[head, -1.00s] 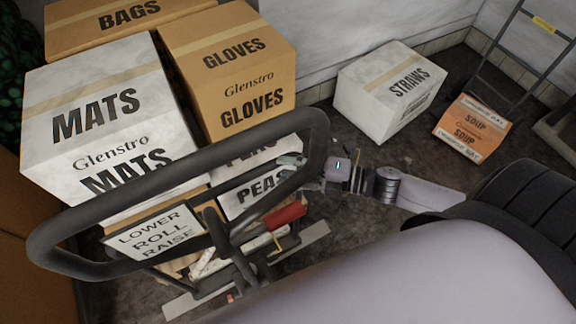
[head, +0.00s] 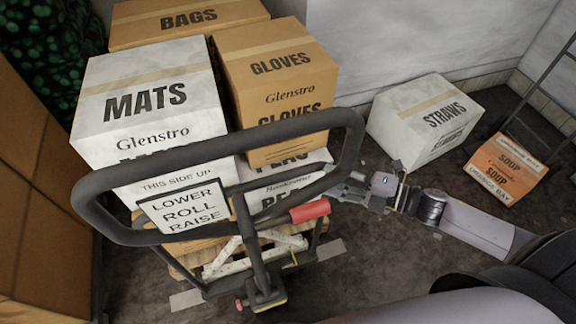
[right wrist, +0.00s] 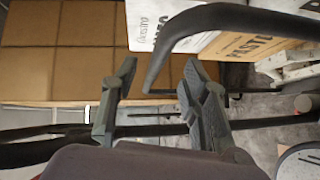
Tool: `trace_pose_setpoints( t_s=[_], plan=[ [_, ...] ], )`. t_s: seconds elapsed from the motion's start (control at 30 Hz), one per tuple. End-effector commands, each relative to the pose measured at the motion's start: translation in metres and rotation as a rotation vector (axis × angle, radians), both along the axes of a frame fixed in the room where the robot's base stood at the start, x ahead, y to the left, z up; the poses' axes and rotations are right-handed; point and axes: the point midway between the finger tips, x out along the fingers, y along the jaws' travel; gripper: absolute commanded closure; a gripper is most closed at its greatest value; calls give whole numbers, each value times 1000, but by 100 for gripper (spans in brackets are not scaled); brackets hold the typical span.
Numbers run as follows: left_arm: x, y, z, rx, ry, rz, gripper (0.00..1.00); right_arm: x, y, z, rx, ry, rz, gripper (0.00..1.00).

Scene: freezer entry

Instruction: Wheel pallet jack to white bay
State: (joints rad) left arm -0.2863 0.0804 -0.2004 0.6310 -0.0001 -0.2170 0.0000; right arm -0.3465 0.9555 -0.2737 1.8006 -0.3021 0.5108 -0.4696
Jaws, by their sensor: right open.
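The pallet jack's dark handle loop (head: 218,141) stands in front of its load in the head view, with a "LOWER ROLL RAISE" sign (head: 187,208) and a red lever (head: 310,210). A wooden pallet (head: 190,247) under the boxes is partly hidden. My right gripper (head: 345,190) is at the loop's lower right side. In the right wrist view my right gripper (right wrist: 158,70) is open; the dark loop tube (right wrist: 160,57) appears between its fingers, but I cannot tell how deep. My left gripper is out of view. I cannot make out a white bay; pale strips (head: 186,300) show on the floor.
Boxes marked MATS (head: 145,98), GLOVES (head: 280,65) and BAGS (head: 190,18) are stacked on the load. A white STRAWS box (head: 425,120) and an orange SOUP box (head: 507,168) stand at right. Brown boxes (head: 45,190) line the left. Dark floor lies between.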

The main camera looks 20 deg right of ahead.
Motion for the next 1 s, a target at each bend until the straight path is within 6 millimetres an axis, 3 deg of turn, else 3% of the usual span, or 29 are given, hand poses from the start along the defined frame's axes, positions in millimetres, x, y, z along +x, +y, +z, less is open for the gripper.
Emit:
trace_pose_setpoints(
  t_s=[0.13,0.33,0.47,0.7,1.0],
  plan=[
    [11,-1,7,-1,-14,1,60,19,20,0,2,-5,0,59],
    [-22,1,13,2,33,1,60,45,49,-5,2,-4,0,59],
    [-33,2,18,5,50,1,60,62,67,-9,1,-4,0,59],
    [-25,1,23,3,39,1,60,80,88,-15,0,-1,1,59],
    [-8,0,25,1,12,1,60,83,92,-18,-1,0,0,59]
  ],
)
